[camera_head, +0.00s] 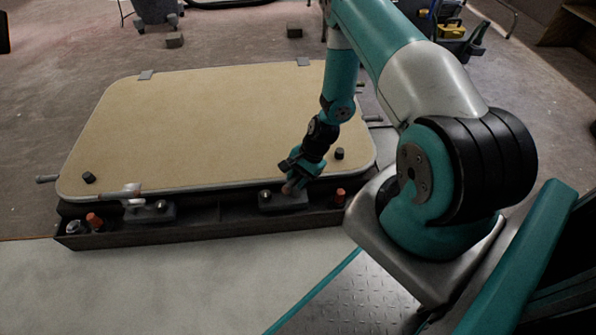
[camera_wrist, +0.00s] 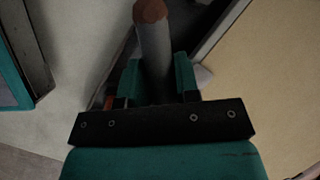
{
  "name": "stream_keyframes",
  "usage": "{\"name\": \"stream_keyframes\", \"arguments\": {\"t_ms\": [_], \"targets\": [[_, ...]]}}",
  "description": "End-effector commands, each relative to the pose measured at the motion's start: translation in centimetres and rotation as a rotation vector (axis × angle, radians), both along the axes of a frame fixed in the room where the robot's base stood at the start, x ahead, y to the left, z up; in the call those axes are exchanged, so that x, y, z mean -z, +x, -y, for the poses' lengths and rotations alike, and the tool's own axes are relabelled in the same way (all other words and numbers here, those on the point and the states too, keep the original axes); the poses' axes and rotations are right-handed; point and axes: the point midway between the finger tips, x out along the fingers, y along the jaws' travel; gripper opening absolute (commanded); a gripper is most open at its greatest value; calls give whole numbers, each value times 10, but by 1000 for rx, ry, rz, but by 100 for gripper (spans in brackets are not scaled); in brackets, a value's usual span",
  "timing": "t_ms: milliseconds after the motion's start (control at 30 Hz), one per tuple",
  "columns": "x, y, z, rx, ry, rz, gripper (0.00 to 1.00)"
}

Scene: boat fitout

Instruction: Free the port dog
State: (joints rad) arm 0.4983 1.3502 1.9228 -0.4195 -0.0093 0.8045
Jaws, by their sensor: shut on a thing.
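A tan hatch lid (camera_head: 220,115) with a grey rim lies flat and closed in a dark frame (camera_head: 200,235). Two dogs sit along its near edge: a left dog (camera_head: 150,212) with a pale metal piece (camera_head: 132,190) at the lid's edge, and a right dog (camera_head: 283,202). Nothing marks which is the port one. My gripper (camera_head: 290,178) reaches down at the right dog and is shut on its handle. In the wrist view the grey handle (camera_wrist: 155,45), with a brown tip, stands between my gripper's fingers (camera_wrist: 158,80). The fingers hide its lower part.
Orange-capped pieces stand in the frame at left (camera_head: 94,221) and right (camera_head: 340,196). Small black knobs (camera_head: 89,177) (camera_head: 339,153) sit on the lid. The floor in front (camera_head: 170,290) is clear. Small blocks (camera_head: 174,41) lie behind.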

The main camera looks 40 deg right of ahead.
Motion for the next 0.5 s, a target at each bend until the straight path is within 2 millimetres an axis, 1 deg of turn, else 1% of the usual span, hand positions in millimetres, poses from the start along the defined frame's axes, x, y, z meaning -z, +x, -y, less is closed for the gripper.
{"name": "stream_keyframes", "arguments": {"t_ms": [33, 500], "targets": [[-6, 2, -1, 46, 4, 9, 6], [-5, 3, 0, 483, 3, 10, 6]]}}
